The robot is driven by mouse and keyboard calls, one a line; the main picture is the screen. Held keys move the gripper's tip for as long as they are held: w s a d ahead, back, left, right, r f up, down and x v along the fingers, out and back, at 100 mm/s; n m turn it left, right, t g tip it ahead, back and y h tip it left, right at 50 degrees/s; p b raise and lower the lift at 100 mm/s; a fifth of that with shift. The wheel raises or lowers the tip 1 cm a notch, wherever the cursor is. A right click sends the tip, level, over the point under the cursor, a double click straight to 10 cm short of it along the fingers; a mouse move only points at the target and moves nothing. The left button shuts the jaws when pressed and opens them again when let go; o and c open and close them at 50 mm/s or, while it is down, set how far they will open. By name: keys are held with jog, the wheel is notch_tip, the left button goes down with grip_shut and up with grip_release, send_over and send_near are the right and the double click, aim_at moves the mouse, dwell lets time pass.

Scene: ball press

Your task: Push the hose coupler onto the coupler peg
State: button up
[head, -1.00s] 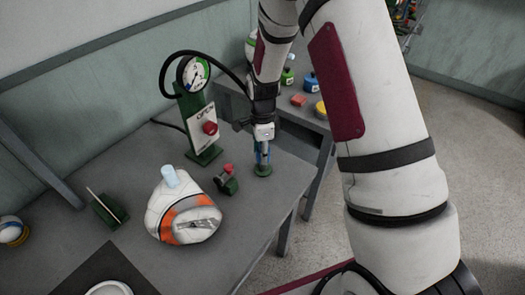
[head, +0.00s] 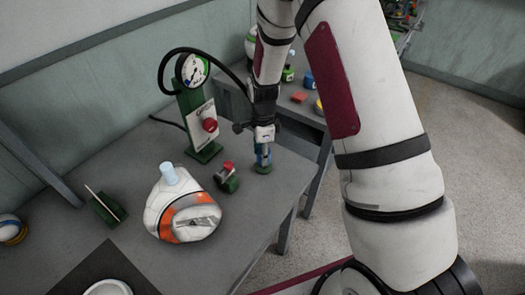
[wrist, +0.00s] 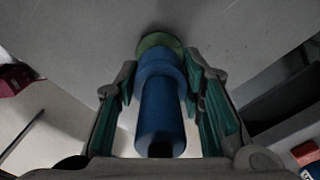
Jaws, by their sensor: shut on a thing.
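The hose coupler is a blue stepped cylinder (wrist: 158,105) between my gripper's teal finger pads in the wrist view. My gripper (head: 264,148) points down over the table's right side, shut on the coupler (head: 264,157). The coupler is roughly upright, right above the round green base (head: 263,170) of the coupler peg. The green base also shows beyond the coupler in the wrist view (wrist: 160,41). The peg itself is hidden by the coupler and fingers, so I cannot tell how far the coupler is over it.
A green gauge stand (head: 192,105) with a red knob and looping black hose (head: 205,50) stands left of my gripper. A small red-topped green fixture (head: 227,178) and a white-orange ball (head: 183,212) are nearer. The table's right edge is close.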

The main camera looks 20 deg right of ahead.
jog(key=shift+f+b, duration=0.4)
jog(key=shift+f, duration=0.75)
jog(key=o, duration=1.3)
jog(key=shift+o, duration=0.2)
notch_tip(320, 180, up, 12)
jog(key=shift+f, duration=0.15)
jog(key=shift+r, duration=0.2)
